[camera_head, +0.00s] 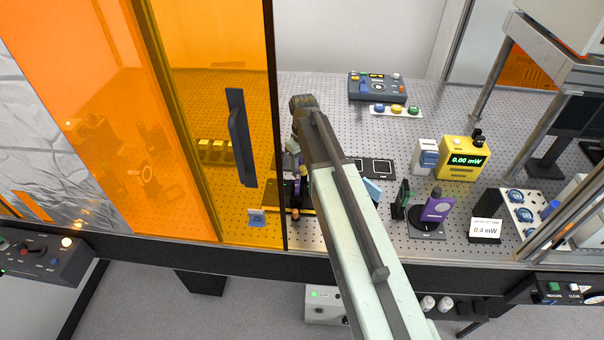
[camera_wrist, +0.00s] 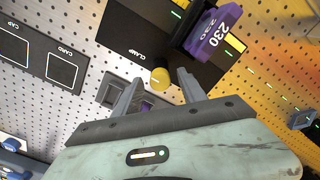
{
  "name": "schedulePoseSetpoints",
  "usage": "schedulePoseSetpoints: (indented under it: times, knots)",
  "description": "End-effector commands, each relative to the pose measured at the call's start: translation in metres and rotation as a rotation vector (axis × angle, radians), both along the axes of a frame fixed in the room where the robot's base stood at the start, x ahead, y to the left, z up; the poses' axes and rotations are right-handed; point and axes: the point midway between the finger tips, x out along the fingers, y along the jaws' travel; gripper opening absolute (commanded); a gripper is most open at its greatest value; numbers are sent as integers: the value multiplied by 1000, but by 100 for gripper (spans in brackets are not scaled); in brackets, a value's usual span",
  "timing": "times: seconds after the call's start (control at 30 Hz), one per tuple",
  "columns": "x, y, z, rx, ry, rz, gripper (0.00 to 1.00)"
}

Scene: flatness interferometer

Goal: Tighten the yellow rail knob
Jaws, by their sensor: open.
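The yellow knob (camera_wrist: 160,77) shows in the wrist view as a round knob beside the word CLAMP on a black rail plate (camera_wrist: 128,36). A purple carriage marked 230 (camera_wrist: 213,36) sits on the rail to the right of the knob. My gripper (camera_wrist: 158,78) is open, with one finger on each side of the knob in the picture. I see gaps between the knob and both fingers, and I cannot tell the height between them. In the head view my arm hides most of this area, and I cannot make out the knob clearly.
An orange panel with a dark handle (camera_head: 240,138) stands just left of my arm. Right of the arm are a purple mount (camera_head: 437,208), a yellow power meter (camera_head: 463,158) and a control box (camera_head: 377,87). Flat CARD pads (camera_wrist: 62,70) lie left of the rail. Perforated table lies between.

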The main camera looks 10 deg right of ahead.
Motion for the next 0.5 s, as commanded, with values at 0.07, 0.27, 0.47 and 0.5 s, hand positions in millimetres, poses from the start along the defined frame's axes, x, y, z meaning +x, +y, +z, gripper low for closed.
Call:
schedulePoseSetpoints:
  times: [0.07, 0.27, 0.47, 0.5]
  knots:
    - [0, 0, 0, 0, 0, 0, 49]
    - [0, 0, 1, 0, 0, 0, 29]
    - [0, 4, 1, 0, 0, 0, 0]
    - [0, 3, 1, 0, 0, -1, 0]
